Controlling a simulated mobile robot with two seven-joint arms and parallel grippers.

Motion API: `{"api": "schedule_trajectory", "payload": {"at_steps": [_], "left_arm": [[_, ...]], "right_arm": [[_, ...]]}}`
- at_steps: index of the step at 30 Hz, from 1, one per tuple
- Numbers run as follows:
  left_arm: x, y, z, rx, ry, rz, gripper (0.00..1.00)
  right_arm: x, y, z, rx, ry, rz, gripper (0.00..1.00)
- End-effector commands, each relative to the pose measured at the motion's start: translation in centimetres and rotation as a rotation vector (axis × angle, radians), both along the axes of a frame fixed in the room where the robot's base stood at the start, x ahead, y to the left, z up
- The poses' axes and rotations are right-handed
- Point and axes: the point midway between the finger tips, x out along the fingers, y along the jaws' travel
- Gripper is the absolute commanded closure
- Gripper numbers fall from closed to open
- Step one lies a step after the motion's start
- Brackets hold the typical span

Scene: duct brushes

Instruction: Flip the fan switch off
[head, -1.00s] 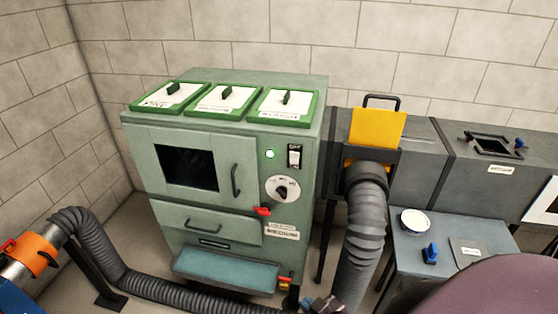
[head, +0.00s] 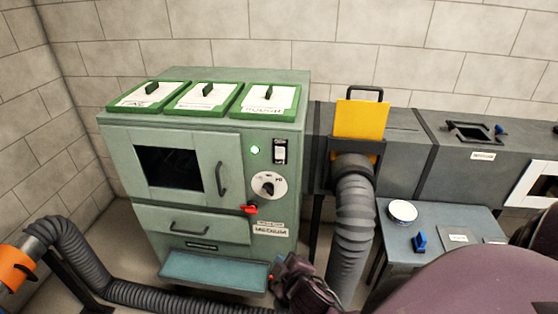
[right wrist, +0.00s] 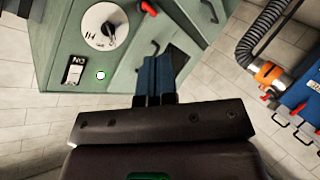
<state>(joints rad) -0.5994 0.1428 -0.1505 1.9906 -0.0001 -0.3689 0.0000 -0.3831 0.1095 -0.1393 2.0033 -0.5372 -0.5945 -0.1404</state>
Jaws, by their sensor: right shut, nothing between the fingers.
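The fan switch (head: 280,151) is a small black-and-white rocker on the front of the green cabinet (head: 225,210), right of a lit green lamp (head: 254,149) and above a round dial (head: 268,187). In the right wrist view the switch (right wrist: 75,72) shows at the left, beside the lamp (right wrist: 101,75). My right gripper (head: 279,264) is low in front of the cabinet, well below the switch and apart from it. In the right wrist view its fingers (right wrist: 157,66) are together and empty. My left gripper is not in view.
A red lever (head: 250,209) juts out below the dial. A thick grey hose (head: 353,220) hangs right of the cabinet under a yellow plate (head: 361,119). A grey side table (head: 450,218) holds a white-topped round container (head: 403,211) and a blue item (head: 419,242).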

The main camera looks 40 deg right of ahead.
Motion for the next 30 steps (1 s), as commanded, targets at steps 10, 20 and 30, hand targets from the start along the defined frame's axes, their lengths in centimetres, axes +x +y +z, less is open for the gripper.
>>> {"api": "schedule_trajectory", "payload": {"at_steps": [10, 20, 30], "left_arm": [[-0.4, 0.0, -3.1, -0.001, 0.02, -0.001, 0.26], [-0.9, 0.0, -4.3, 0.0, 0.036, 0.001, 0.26], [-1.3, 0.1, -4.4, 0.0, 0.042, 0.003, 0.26]], "right_arm": [[7.4, -2.8, 9.0, -0.655, -0.042, -0.186, 1.0], [8.6, -3.5, 14.7, -0.913, -0.057, -0.359, 1.0], [8.6, -3.5, 15.0, -0.925, -0.059, -0.368, 1.0]]}}
